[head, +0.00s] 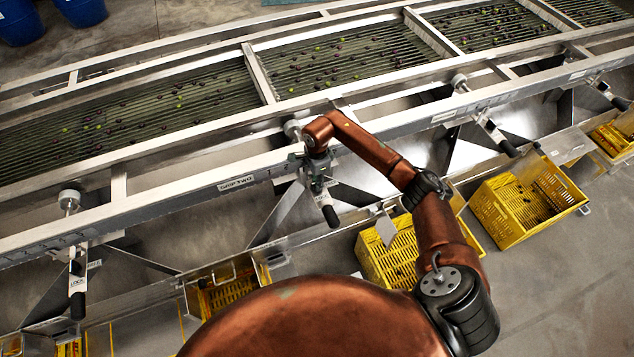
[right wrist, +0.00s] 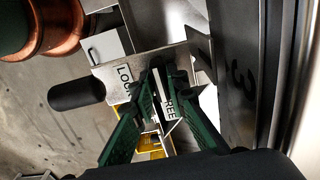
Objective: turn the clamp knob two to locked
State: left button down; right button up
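My right gripper (head: 318,172) reaches down at the second clamp on the near rail, beside a tag (head: 236,183) that seems to end in "TWO". In the right wrist view its green fingers (right wrist: 160,75) come close together over the clamp's metal plate (right wrist: 105,72). The plate carries a LOCK label (right wrist: 125,82) on the left and a FREE label (right wrist: 168,105) between the fingers. The clamp's black handle (right wrist: 77,95) points left there; it also shows below the gripper in the head view (head: 330,215). The knob is hidden behind the fingers, so any grip is unclear. My left gripper is not in view.
A similar clamp (head: 77,285) stands at left, another (head: 492,128) at right. Yellow crates (head: 390,258) (head: 525,205) sit below the chutes. The sizer's roller bed (head: 350,55) with dark and green fruit runs behind the rail (head: 190,195).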

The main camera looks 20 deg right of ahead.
grip_shut()
jog(key=shift+m, duration=0.3)
jog(key=m+b, duration=0.1)
jog(key=m, duration=0.7)
jog(key=shift+m, duration=0.4)
jog(key=m, duration=0.4)
jog(key=shift+r+m, duration=0.1)
jog(key=shift+m, duration=0.2)
jog(key=shift+w+m+p, duration=0.1)
jog(key=shift+m+p, duration=0.45)
jog(key=shift+m, duration=1.35)
jog(key=o, duration=0.5)
grip_release()
